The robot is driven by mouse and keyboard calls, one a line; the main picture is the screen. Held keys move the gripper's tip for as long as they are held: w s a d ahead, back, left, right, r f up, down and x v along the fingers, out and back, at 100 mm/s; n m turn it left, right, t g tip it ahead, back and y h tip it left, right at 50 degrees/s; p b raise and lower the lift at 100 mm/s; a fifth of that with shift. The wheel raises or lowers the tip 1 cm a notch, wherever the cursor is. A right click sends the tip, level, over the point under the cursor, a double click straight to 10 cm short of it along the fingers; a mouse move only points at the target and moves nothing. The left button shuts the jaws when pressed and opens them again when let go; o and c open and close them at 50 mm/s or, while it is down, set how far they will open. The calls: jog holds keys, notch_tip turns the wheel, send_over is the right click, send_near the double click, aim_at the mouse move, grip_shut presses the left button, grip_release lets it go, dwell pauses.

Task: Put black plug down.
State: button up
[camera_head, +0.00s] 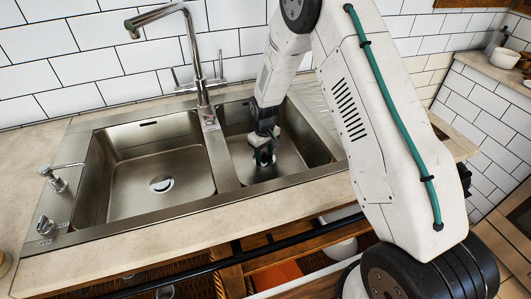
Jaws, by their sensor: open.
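My gripper (263,159) points down inside the right basin (291,157) of the steel double sink. Its fingers look dark with teal tips, and it is open, low over the basin floor. I cannot make out the black plug as a separate thing; it may be hidden beneath or behind my gripper. Whether anything touches the fingers is too small to tell.
The left basin (125,178) is empty, with a round drain (161,184). A tall chrome faucet (197,70) stands behind the divider. A small tap (55,177) is at the left rim. Below the counter, an open drawer (285,272) holds an orange item.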

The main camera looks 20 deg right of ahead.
notch_tip(320, 180, up, 12)
notch_tip(320, 180, up, 11)
send_over(264, 153)
jog(key=s, duration=0.6)
jog(key=s+d+r+m, duration=0.2)
jog(key=s+r, duration=0.8)
jog(key=s+r+m, duration=0.1)
jog(key=s+r, duration=0.1)
jog(key=s, duration=1)
jog(key=s+d+r+m+t, duration=0.1)
jog(key=s+r, duration=0.1)
jog(key=s, duration=1)
jog(key=shift+s+r, duration=0.15)
jog(key=shift+r, duration=0.15)
